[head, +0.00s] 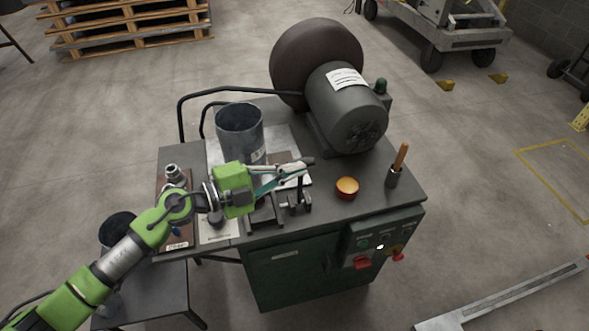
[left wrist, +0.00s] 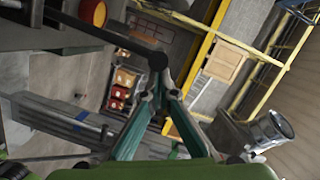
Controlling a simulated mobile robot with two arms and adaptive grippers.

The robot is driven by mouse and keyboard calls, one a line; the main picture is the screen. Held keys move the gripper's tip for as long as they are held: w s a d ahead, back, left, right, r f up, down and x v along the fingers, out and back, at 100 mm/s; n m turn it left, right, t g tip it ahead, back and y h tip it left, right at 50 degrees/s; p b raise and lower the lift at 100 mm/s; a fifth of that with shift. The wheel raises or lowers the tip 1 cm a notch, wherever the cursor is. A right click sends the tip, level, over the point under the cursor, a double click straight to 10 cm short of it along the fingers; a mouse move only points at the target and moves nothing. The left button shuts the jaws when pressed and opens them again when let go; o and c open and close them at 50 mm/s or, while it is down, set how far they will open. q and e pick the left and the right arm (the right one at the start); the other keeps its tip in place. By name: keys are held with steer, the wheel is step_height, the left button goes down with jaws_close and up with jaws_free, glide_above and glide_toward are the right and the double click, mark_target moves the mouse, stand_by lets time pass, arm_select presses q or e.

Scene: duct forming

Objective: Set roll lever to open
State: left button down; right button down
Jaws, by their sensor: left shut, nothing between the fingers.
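A dark lever (left wrist: 118,38) with a round black knob crosses the upper part of the left wrist view. I take it for the roll lever. Its knob is at the tips of my left gripper (left wrist: 160,82); I cannot tell whether they touch. In the head view my left gripper (head: 302,168) reaches in from the left over the workbench, its teal fingers shut with nothing between them. The dark knob end (head: 308,161) shows at the fingertips, above a small black clamp-like fixture (head: 298,200). The lever's lower part is partly hidden by the fingers. My right gripper is not in view.
The bench (head: 375,190) carries a grey motor (head: 345,108) with a large dark wheel, a metal cylinder (head: 240,122), an orange dome (head: 347,187) and an orange-handled tool (head: 401,158) in a holder. A control panel (head: 385,240) with red knobs is on the front.

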arm_select(q)
steer(key=w+a+n+g+p, duration=0.1)
steer(key=w+a+n+p, duration=0.2)
steer(key=w, duration=0.6)
steer(key=f+n+p, duration=0.1)
steer(key=n+p, duration=0.1)
steer(key=shift+w+n+g, duration=0.3)
steer(key=shift+w+g, duration=0.05)
steer(key=shift+g, duration=0.05)
steer(key=shift+a+p, duration=0.1)
steer(key=shift+p, duration=0.2)
